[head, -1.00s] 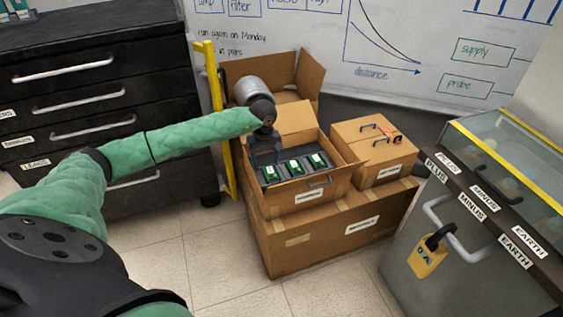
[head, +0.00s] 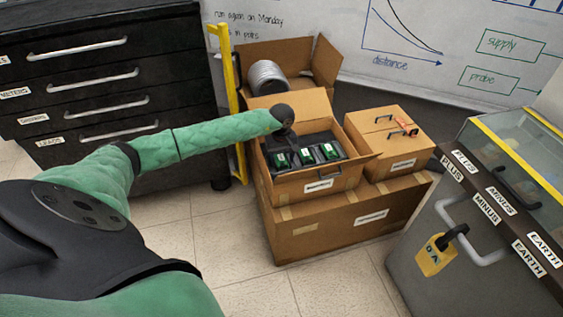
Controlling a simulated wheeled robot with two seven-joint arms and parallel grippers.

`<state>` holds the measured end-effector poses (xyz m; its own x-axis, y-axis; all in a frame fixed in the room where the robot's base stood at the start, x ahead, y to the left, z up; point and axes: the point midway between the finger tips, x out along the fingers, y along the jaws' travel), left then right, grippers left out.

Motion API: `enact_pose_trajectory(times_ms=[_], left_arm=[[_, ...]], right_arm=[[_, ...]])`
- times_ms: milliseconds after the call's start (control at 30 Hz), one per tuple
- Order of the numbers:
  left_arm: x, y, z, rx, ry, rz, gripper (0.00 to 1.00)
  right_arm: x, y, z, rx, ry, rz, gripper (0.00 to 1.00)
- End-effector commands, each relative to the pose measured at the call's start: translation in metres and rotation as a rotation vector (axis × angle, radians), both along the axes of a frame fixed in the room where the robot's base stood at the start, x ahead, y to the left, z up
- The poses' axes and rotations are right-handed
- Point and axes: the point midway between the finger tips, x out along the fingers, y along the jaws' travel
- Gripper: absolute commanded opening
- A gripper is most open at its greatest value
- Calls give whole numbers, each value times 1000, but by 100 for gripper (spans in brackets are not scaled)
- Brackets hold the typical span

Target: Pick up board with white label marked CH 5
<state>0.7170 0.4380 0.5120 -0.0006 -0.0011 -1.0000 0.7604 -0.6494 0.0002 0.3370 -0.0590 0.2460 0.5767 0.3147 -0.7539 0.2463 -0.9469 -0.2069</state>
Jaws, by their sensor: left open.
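Several green boards with small white labels stand in a dark rack in an open cardboard box (head: 345,176). I make out a left board (head: 281,160), a middle board (head: 306,157) and a right board (head: 329,151). The labels are too small to read, so I cannot tell which is CH 5. My left gripper (head: 286,146) is open and points down, low over the rack behind the left and middle boards. Its dark fingers blend into the rack, and I cannot tell whether they touch a board. My right gripper is not in view.
An open box with a grey coiled cylinder (head: 267,78) stands behind. A closed box (head: 392,128) with a handle stands to the right. Black drawers (head: 100,80) stand left, a padlocked grey case (head: 450,230) right.

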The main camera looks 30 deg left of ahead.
Motion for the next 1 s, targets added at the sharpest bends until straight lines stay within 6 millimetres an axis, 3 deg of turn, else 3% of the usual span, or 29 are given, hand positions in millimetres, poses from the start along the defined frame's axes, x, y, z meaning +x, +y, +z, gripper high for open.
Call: enact_pose_trajectory(times_ms=[167,333,667,1000], left_arm=[[0,0,0,1,-1,0,60],[0,0,0,1,-1,0,28],[0,1,5,2,-1,0,28],[1,1,61,2,-3,-1,28]], right_arm=[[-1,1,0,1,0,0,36],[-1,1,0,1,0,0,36],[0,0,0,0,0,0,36],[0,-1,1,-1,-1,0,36]])
